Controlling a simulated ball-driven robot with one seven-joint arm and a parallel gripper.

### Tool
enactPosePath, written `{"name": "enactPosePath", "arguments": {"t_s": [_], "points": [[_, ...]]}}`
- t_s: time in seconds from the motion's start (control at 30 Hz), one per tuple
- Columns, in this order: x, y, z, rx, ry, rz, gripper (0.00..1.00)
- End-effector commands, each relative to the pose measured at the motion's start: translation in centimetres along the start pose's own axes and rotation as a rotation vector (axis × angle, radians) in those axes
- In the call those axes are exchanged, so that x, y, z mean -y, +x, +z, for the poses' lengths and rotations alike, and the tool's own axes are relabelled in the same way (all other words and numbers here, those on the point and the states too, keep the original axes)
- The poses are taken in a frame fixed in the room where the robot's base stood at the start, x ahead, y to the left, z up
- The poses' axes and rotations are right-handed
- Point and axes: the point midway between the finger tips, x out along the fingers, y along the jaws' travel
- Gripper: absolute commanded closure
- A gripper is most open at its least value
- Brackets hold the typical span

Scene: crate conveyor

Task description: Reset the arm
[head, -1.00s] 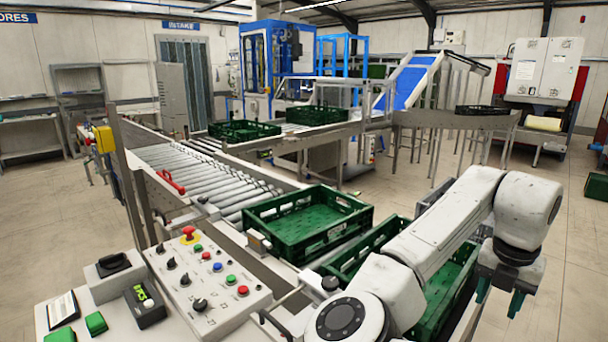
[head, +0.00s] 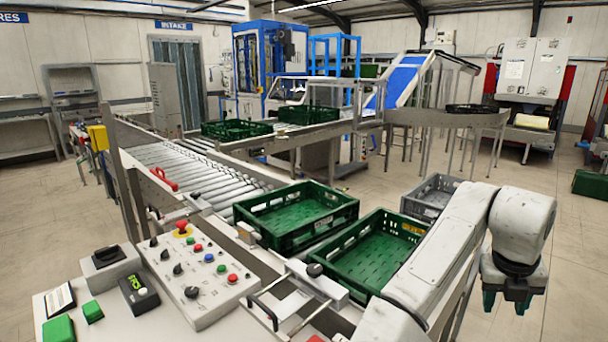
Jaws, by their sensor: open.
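My gripper (head: 506,302) hangs from the end of my white arm at the right of the head view. Its dark green fingers point down and stand apart with nothing between them. It is to the right of the crates, over what looks like open floor. A green crate (head: 262,236) sits on the conveyor, and a second green crate (head: 347,292) sits nearer to me. Both look empty. My arm covers part of the nearer crate's right side.
A control panel (head: 211,304) with buttons and a red stop knob stands at the front left. A roller conveyor (head: 200,167) runs behind it. A grey crate (head: 405,206) lies beyond my arm. More green crates (head: 237,122) stand further back.

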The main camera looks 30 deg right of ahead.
Motion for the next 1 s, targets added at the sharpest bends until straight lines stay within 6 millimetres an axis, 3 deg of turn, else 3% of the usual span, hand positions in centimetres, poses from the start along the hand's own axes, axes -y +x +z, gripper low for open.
{"name": "enactPosePath", "arguments": {"t_s": [0.27, 0.57, 0.77, 0.87, 1.0], "points": [[1.4, 2.0, -0.3, 0.097, -0.524, -0.140, 0.53], [-0.5, 5.4, -2.7, 0.135, -1.438, -0.311, 0.53], [-3.5, 8.8, -7.1, 0.115, -2.096, -0.356, 0.53], [-5.1, 10.8, -10.4, 0.109, -2.432, -0.343, 0.53], [-7.3, 13.5, -16.4, 0.132, -2.902, -0.276, 0.53]]}}
